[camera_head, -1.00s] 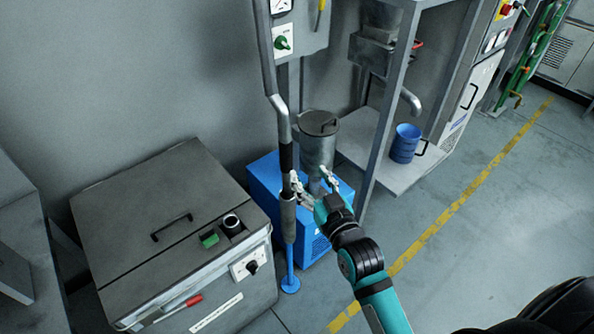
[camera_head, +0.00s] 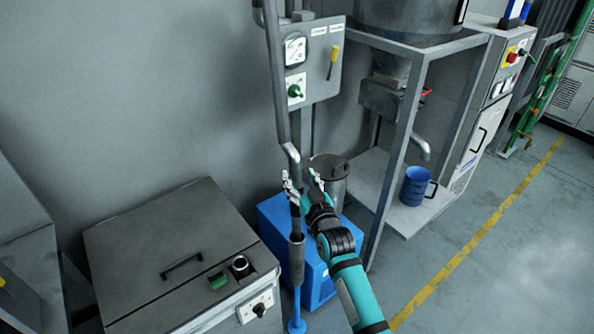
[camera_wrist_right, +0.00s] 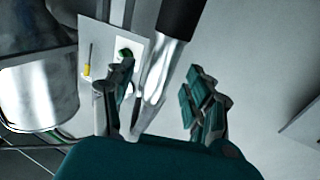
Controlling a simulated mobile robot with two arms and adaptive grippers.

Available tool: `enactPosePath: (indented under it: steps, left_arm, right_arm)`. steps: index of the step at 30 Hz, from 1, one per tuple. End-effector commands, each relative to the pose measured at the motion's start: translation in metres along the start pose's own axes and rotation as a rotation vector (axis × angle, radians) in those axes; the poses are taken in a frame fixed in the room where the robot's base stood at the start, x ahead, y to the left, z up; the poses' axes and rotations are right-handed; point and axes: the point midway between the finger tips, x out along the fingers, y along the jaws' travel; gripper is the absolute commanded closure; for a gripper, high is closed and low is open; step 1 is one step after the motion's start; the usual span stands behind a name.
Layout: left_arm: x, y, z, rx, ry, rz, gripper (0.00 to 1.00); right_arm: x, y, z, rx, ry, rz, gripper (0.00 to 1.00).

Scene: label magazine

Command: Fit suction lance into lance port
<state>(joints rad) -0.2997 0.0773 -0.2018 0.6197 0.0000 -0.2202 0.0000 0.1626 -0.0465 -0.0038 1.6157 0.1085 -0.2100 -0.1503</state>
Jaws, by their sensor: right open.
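The suction lance is a tall grey metal tube (camera_head: 273,75) with a bend and a black section below it. It stands upright, its lower end in a grey sleeve (camera_head: 297,255) on a blue stand. My right gripper (camera_head: 303,184) is open at the lance, just below the bend. In the right wrist view the lance's bright metal part (camera_wrist_right: 154,92) and black section (camera_wrist_right: 181,16) show between the spread fingers of my right gripper (camera_wrist_right: 160,82); contact cannot be told. A dark round opening, seemingly the lance port (camera_head: 240,266), is on the grey cabinet's top. My left gripper is out of view.
The grey cabinet (camera_head: 150,235) has a handle and a green block (camera_head: 218,281) beside the opening. A blue box (camera_head: 322,283) and a lidded metal canister (camera_head: 331,178) stand behind the lance.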

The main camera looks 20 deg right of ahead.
Motion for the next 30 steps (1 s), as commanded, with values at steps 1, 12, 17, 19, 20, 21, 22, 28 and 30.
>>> enactPosePath:
  steps: [1, 12, 17, 19, 20, 21, 22, 28, 30]
  left_arm:
    - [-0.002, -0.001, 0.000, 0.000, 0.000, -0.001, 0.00]
    - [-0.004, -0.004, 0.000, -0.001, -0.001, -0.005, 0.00]
    - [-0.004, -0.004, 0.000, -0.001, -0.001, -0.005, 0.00]
    - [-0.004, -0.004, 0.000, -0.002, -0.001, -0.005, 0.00]
    - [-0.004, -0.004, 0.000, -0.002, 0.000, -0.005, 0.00]
    - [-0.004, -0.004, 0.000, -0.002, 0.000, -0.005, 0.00]
    - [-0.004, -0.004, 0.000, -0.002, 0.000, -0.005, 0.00]
    - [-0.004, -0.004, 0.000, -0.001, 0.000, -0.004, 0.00]
    - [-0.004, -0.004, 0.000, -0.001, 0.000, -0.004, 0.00]
  right_arm:
    - [0.008, 0.000, -0.001, 0.000, 0.000, 0.000, 0.46]
    - [0.029, 0.000, 0.000, -0.001, 0.000, 0.000, 0.46]
    - [0.029, 0.000, 0.000, -0.001, 0.000, 0.000, 0.46]
    - [0.029, 0.000, 0.000, -0.001, 0.000, 0.000, 0.52]
    - [0.029, 0.000, 0.000, -0.001, 0.000, 0.000, 0.56]
    - [0.029, 0.000, 0.000, -0.001, 0.000, 0.000, 0.61]
    - [0.029, 0.000, 0.000, -0.001, 0.000, 0.000, 0.65]
    - [0.029, 0.000, 0.000, -0.001, 0.000, 0.000, 0.91]
    - [0.029, 0.000, 0.000, -0.001, 0.000, 0.000, 1.00]
